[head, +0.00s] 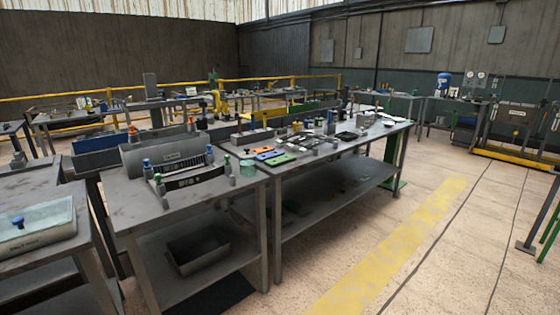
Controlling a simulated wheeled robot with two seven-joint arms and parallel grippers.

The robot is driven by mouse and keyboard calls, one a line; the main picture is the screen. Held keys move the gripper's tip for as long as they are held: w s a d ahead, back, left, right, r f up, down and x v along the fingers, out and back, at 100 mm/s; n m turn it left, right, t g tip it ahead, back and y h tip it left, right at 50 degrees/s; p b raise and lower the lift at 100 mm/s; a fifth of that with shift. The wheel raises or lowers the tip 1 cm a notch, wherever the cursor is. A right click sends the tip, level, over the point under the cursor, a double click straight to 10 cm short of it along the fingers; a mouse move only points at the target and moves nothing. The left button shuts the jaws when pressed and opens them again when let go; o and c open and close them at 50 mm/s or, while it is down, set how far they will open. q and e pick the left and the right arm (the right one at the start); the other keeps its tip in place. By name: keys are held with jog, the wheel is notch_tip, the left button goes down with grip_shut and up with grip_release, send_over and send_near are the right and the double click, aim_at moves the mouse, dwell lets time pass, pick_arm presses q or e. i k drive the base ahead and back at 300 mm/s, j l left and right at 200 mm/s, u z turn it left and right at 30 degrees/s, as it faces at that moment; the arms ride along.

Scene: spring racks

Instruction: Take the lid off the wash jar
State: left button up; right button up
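A small pale green round container (247,168), which may be the wash jar, stands near the right end of the near grey workbench (205,189). It is too small to tell whether a separate lid sits on it. On the left bench, a pale green box (42,226) carries a blue knob (18,221) and a label I cannot read for sure. I cannot tell from this view which of these is the wash jar. Neither of my grippers is in view.
Bottles with blue tops (147,168) and a green-topped one (227,162) stand on the near bench. An orange plate (263,150) and small parts crowd the bench behind. An open bin (198,252) sits on a lower shelf. The floor with a yellow stripe (385,262) is clear at right.

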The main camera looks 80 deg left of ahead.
aim_at(246, 154)
jog(key=u, duration=3)
